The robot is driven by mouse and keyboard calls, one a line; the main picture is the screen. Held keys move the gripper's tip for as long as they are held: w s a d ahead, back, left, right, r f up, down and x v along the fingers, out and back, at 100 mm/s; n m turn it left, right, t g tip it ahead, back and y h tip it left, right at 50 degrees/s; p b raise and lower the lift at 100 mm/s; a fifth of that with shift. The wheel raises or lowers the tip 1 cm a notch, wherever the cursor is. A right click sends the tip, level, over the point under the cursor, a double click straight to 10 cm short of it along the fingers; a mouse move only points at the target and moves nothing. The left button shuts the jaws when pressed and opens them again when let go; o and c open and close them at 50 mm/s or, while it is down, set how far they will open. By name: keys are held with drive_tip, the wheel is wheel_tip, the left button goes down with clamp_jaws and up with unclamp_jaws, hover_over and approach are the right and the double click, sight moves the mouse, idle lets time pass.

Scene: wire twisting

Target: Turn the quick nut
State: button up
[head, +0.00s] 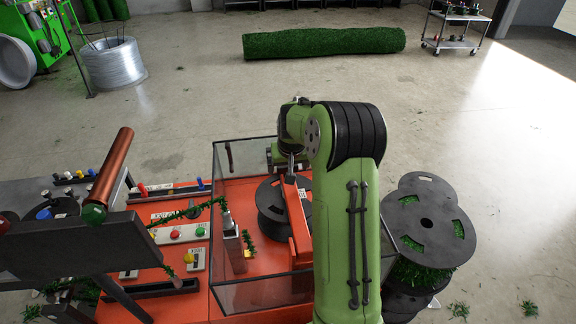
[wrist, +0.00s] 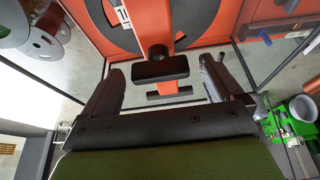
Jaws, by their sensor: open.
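The quick nut (wrist: 160,69) appears to be the black bar-shaped knob on a short stem in the wrist view, in front of an orange arm (wrist: 154,22). My gripper (wrist: 161,66) is open, with one dark finger on each side of the knob. Visible gaps separate both fingers from it; I cannot tell the depth between them. In the head view my gripper (head: 287,156) is small and partly hidden by my green arm, above the orange arm (head: 296,222) and the black spool (head: 270,208). I cannot make out the knob clearly there.
A clear-walled, dark-framed enclosure (head: 214,190) surrounds the spool on the orange machine table (head: 270,262). A control panel with coloured buttons (head: 175,234) and a dark screen (head: 80,245) lie left. Stacked black reels (head: 425,222) stand right. The floor beyond is mostly open.

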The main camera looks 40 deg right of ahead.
drive_tip(key=c, duration=1)
drive_tip(key=shift+c, duration=0.2)
